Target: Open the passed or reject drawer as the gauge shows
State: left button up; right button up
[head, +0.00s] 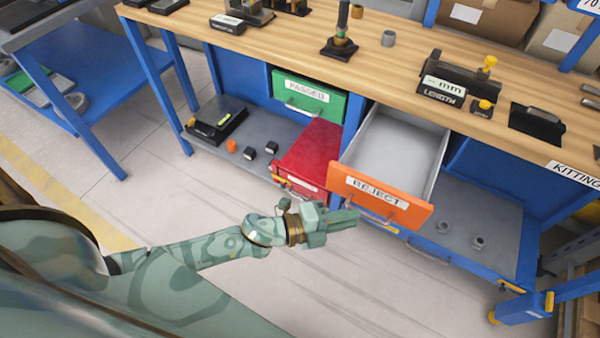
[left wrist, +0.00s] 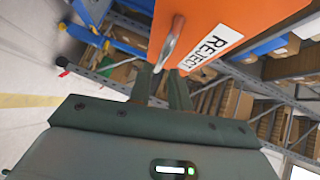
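The orange-fronted REJECT drawer (head: 392,200) is pulled out from the bench, and its grey inside looks empty. My left gripper (head: 345,217) is at its front, by the bar handle. In the left wrist view, the orange front (left wrist: 222,18) is close, and the handle (left wrist: 170,42) runs down between the two fingertips (left wrist: 160,78); they appear shut on it, with a narrow gap. The green PASSED drawer (head: 308,95) is shut. The length gauge (head: 455,85) stands on the bench top; its small display reads "mm", with no legible number. My right gripper is not in view.
A red drawer or box (head: 309,158) sits below the green drawer, left of the orange one. The wooden bench top (head: 290,38) carries several fixtures. The lower shelf (head: 228,140) holds small parts. The floor (head: 120,190) before the bench is clear.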

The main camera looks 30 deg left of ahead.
pick_arm(q)
jog(key=p+v, duration=0.1)
jog(key=v, duration=1)
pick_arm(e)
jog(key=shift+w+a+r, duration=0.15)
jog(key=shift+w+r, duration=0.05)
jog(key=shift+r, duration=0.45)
